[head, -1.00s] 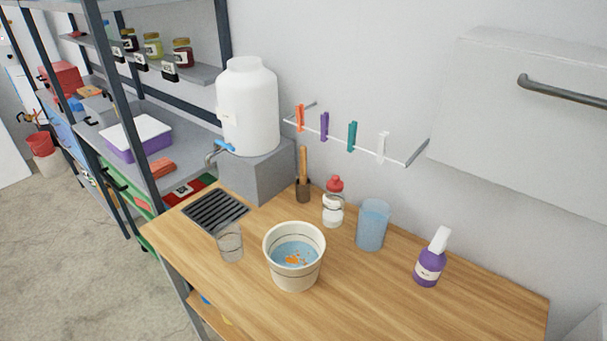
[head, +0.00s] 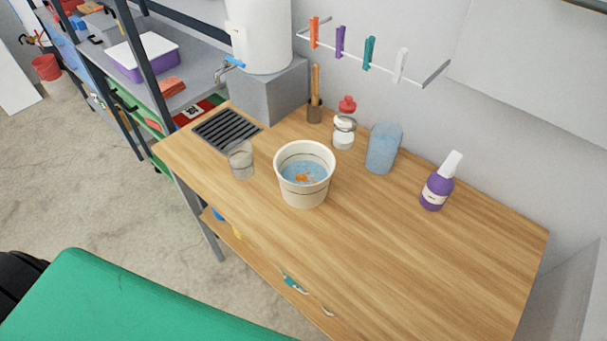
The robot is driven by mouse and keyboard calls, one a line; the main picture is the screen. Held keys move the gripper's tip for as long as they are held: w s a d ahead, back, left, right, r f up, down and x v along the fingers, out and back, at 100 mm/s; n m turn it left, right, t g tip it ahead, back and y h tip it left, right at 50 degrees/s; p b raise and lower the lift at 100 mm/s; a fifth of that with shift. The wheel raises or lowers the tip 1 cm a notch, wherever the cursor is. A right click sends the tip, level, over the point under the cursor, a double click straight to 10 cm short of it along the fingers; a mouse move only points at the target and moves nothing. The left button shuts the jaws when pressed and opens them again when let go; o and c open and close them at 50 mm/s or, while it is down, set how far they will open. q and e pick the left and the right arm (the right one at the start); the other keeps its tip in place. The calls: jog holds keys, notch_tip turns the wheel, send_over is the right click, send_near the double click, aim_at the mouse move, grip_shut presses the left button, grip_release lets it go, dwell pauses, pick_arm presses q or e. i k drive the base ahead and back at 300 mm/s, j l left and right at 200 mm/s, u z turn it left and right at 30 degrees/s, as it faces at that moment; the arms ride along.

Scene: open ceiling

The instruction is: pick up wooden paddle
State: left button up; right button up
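A slim upright wooden stick (head: 315,86), which looks like the paddle's handle, stands at the back of the wooden table. Its lower end is in or behind a small dark brown piece (head: 314,114); I cannot tell whether that is a holder or part of it. It is beside the grey block and left of the red-capped bottle. Neither of my grippers is in view.
A bucket of water (head: 304,175) holds orange bits. A clear glass (head: 241,160), red-capped bottle (head: 344,131), blue tumbler (head: 382,150) and purple spray bottle (head: 438,184) stand around it. A peg rack (head: 385,69) hangs above. The table's (head: 440,270) right front is clear. A green surface (head: 110,305) lies nearest.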

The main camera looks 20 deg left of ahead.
aim_at(315, 96)
jog(key=k+j+z, duration=0.25)
jog(key=j, duration=0.3)
jog(key=k+j+z, duration=0.2)
jog(key=j, duration=0.3)
jog(key=k+j+z, duration=0.25)
jog(key=j, duration=0.25)
jog(key=k+j+z, duration=0.25)
jog(key=j, duration=0.2)
jog(key=k+j+z, duration=0.25)
jog(key=j, duration=0.15)
